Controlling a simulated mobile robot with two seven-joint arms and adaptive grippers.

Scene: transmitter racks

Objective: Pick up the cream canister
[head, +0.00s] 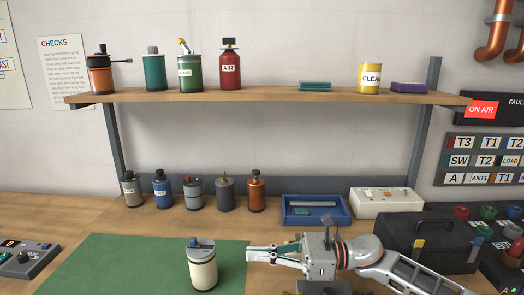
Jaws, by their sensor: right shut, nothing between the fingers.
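The cream canister (203,270) stands upright at the front of the bench, on the right part of a green mat (120,262). It has a grey-blue lid and a dark band near its base. My right gripper (250,254) is just to the right of the canister, lying sideways with its fingers pointing left towards it. The fingers are shut with nothing between them. The fingertips look apart from the canister, with a small gap. My left gripper is not in view.
Several small canisters (194,194) stand in a row behind the mat. A blue tray (316,222), a white box (387,207) and a black toolbox (420,248) are to the right. A shelf (270,97) above carries more canisters. The mat's left part is clear.

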